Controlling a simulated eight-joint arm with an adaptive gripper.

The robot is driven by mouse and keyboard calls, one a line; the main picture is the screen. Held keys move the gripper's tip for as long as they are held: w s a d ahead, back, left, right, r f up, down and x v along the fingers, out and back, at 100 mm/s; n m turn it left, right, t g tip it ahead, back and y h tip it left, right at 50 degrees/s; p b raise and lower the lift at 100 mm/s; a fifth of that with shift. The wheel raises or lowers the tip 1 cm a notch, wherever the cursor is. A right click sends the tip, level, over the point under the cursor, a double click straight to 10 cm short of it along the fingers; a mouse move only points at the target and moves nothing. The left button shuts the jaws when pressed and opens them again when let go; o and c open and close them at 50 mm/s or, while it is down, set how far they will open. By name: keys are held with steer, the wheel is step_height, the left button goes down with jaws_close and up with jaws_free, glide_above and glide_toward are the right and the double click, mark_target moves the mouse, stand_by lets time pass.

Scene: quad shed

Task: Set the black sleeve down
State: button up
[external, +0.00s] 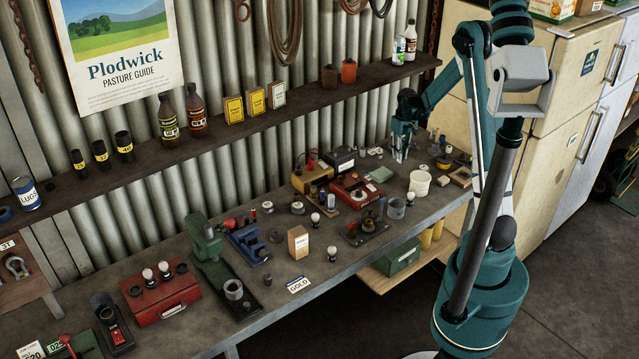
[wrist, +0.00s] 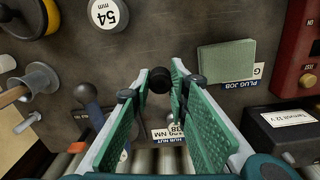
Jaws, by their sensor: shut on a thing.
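The black sleeve (wrist: 158,80) shows end-on as a short dark cylinder in the wrist view. My gripper (wrist: 160,77) is shut on it, with a green padded finger on each side. In the external view my gripper (external: 401,157) is low over the far right part of the workbench, pointing down. The sleeve cannot be made out there. I cannot tell whether its lower end touches the bench.
A green pad (wrist: 226,56) beside a "PLUG JOB" label lies right of the sleeve. A black box (wrist: 290,129) and a red box (wrist: 298,40) stand farther right. A white "54 mm" disc (wrist: 108,13) and a blue-handled tool (wrist: 87,98) are left.

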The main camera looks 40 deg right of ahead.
mark_target(399, 168)
steer(key=shift+f, duration=1.6)
steer(key=shift+w+f, duration=0.2)
steer(key=shift+f, duration=0.35)
steer(key=shift+f, duration=0.15)
steer(key=o, duration=0.7)
steer(key=shift+c, duration=0.2)
steer(key=shift+o, duration=0.3)
steer(key=shift+a+r, duration=0.1)
steer(key=shift+r, duration=6.1)
